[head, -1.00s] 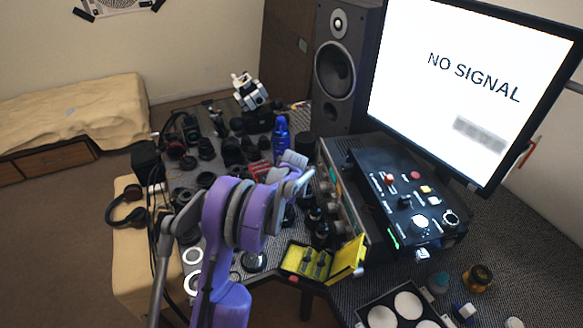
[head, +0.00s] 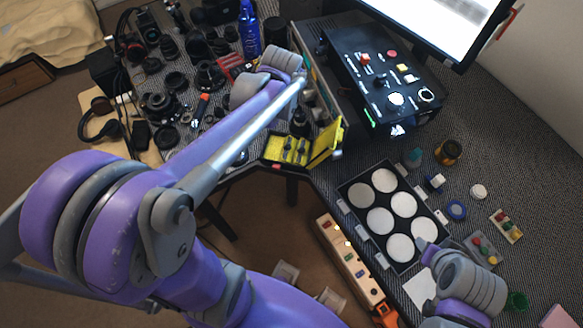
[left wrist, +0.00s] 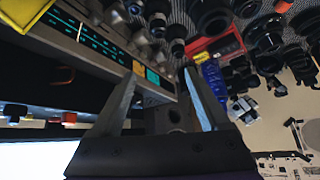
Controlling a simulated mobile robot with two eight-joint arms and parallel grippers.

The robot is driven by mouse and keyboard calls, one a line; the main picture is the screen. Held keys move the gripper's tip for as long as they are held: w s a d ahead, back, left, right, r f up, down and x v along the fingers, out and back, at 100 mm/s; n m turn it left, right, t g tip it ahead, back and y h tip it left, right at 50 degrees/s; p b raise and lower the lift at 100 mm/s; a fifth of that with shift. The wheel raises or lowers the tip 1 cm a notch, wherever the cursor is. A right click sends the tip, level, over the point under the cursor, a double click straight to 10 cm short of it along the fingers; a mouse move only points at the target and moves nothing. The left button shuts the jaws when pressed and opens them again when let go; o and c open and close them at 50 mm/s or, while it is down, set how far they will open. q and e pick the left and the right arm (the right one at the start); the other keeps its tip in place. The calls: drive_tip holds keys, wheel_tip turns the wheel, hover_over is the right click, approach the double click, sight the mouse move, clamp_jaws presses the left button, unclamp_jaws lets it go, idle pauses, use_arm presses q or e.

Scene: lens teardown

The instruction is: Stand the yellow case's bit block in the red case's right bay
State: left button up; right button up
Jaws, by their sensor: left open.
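The open yellow case (head: 272,152) lies at the table's front edge, its lid raised to the right. Dark pieces sit inside it; I cannot tell the bit block apart from them. A yellow part also shows at the top left of the left wrist view (left wrist: 22,12). The red case (head: 226,70) lies farther back, partly covered by my left arm; it also shows in the left wrist view (left wrist: 228,44). My left gripper (left wrist: 160,78) is open and empty, apart from both cases. My right wrist shows at the lower right in the head view; its fingers are not clear.
A black tray (head: 351,193) of white discs stands right of the yellow case. A black control box (head: 350,60) and a grey equipment case stand behind. Lenses and a blue bottle (head: 249,30) crowd the back left.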

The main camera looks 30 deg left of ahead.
use_arm(q)
drive_tip(key=s+d+f+m+h, duration=0.1)
drive_tip(key=s+d+m, duration=0.1)
drive_tip(key=s+d, duration=0.5)
drive_tip(key=s+d+f+m+g+h, duration=0.1)
drive_tip(key=s+d, duration=0.5)
drive_tip(key=s, duration=0.8)
drive_tip(key=shift+d+f+m+h, duration=0.35)
drive_tip(key=shift+f+m+h, duration=0.15)
drive_tip(key=shift+f+m, duration=0.2)
drive_tip(key=shift+s, duration=0.1)
